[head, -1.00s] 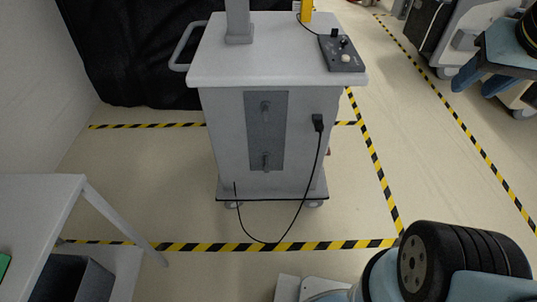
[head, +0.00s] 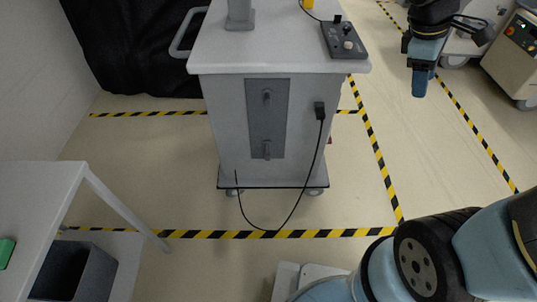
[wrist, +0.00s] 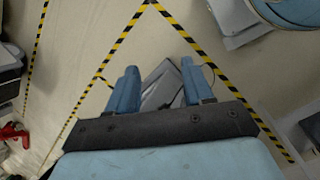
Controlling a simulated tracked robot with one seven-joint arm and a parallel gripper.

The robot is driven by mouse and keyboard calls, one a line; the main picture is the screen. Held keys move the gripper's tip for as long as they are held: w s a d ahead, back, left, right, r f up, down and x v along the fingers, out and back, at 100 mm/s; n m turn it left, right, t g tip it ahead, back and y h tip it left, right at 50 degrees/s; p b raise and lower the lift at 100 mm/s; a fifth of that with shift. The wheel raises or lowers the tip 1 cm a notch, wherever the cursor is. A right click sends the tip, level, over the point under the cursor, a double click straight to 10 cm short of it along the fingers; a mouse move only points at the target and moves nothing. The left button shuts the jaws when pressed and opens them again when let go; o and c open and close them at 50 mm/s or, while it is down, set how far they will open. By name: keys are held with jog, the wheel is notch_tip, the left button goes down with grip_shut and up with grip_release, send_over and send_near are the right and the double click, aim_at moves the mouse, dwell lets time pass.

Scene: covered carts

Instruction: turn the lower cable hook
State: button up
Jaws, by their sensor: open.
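The lower cable hook (head: 267,150) is a small grey peg low on the dark grey panel (head: 267,122) on the front of a light grey cart (head: 230,130). The upper hook (head: 267,97) sits above it on the same panel. A black cable (head: 300,195) hangs from a plug on the cart's right side, loops near the floor and rises again at the left. My gripper (head: 419,82) is right of the cart, well apart from it. In the wrist view my gripper (wrist: 158,77) shows two spread blue fingers, with nothing held between them.
A control box (head: 343,40) lies on the cart top beside a grey post (head: 240,14). A white table (head: 40,195) with a grey bin (head: 75,272) below stands at left. Another cart (head: 514,55) is at far right. Open floor lies right of the cart, crossed by striped tape.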

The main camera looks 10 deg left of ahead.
aim_at(268, 156)
jog(key=w+a+f+n+t+h, duration=0.2)
jog(key=w+a+f+n+h, duration=0.15)
jog(key=a+f+n, duration=0.4)
jog(key=w+a+f+n+t+h, duration=0.25)
jog(key=w+a+f+n, duration=0.2)
jog(key=f+n, duration=0.55)
jog(key=w+a+f+n+t+h, duration=0.2)
jog(key=w+a+f+n+t, duration=0.1)
jog(key=a+f+n, duration=0.65)
jog(key=s+a+f+n+t+y, duration=0.3)
jog(key=a+f+n+y, duration=0.15)
jog(key=f+n, duration=0.6)
jog(key=s+a+f+n+t+y, duration=0.35)
jog(key=f+n+y, duration=0.35)
jog(key=n, duration=0.6)
jog(key=s+a+f+n+t+y, duration=0.3)
jog(key=s+a+f+n+y, duration=0.1)
jog(key=f+n, duration=0.65)
jog(key=shift+n, duration=0.3)
jog(key=x, duration=1.4)
jog(key=shift+a+f, duration=0.15)
jog(key=shift+a, duration=0.15)
